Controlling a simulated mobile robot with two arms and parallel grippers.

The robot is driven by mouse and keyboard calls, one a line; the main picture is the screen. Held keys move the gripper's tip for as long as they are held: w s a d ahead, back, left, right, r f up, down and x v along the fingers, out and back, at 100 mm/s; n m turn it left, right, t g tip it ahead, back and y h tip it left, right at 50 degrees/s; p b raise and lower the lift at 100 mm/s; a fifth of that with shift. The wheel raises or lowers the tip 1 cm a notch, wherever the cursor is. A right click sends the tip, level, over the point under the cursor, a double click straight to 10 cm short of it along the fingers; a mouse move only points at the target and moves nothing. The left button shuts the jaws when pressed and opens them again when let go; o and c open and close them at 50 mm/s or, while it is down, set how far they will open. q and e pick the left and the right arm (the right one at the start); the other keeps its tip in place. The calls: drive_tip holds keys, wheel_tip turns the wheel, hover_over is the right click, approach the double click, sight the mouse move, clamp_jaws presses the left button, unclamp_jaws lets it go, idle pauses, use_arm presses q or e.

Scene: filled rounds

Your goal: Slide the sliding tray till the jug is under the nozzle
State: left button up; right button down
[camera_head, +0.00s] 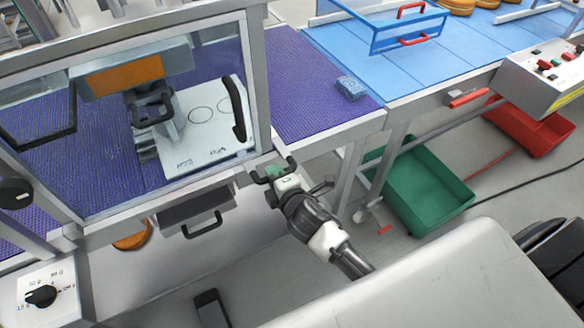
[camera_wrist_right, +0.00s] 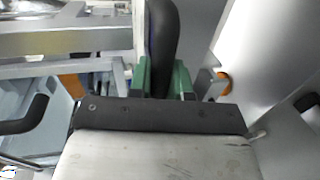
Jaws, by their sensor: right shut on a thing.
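My right gripper (camera_head: 275,170) has green fingertips and is shut on a black handle (camera_head: 258,177) at the front edge of the glazed machine. In the right wrist view, the green fingers (camera_wrist_right: 162,78) close on both sides of this dark handle (camera_wrist_right: 163,35). Behind the glass, a white plate (camera_head: 205,147) with two drawn circles lies on the purple surface; it may be the sliding tray. A grey body (camera_head: 170,128) with a black loop handle stands at its left, below an orange-fronted unit (camera_head: 130,75). I cannot tell whether it is the jug or the nozzle. My left gripper is out of view.
The glazed door has a black upright handle (camera_head: 236,108). A grey drawer with a handle (camera_head: 202,225) hangs below the frame. A blue sponge (camera_head: 350,88) lies on the purple belt at right. A green crate (camera_head: 425,190) and a red crate (camera_head: 535,128) stand below the blue belt.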

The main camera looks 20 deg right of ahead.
drive_tip(key=shift+a, duration=0.75)
drive_tip(key=shift+s+a, duration=0.1)
drive_tip(key=shift+a, duration=0.35)
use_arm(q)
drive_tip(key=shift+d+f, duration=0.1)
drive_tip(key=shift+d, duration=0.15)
use_arm(e)
drive_tip(key=shift+d, duration=0.1)
drive_tip(key=c, duration=1.1)
unclamp_jaws()
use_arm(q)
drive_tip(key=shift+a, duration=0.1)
use_arm(e)
drive_tip(key=shift+s, duration=0.1)
use_arm(q)
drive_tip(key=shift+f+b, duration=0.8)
drive_tip(key=shift+b, duration=0.1)
use_arm(e)
drive_tip(key=v, duration=1)
drive_tip(key=shift+s+r, duration=0.1)
drive_tip(key=shift+s, duration=0.15)
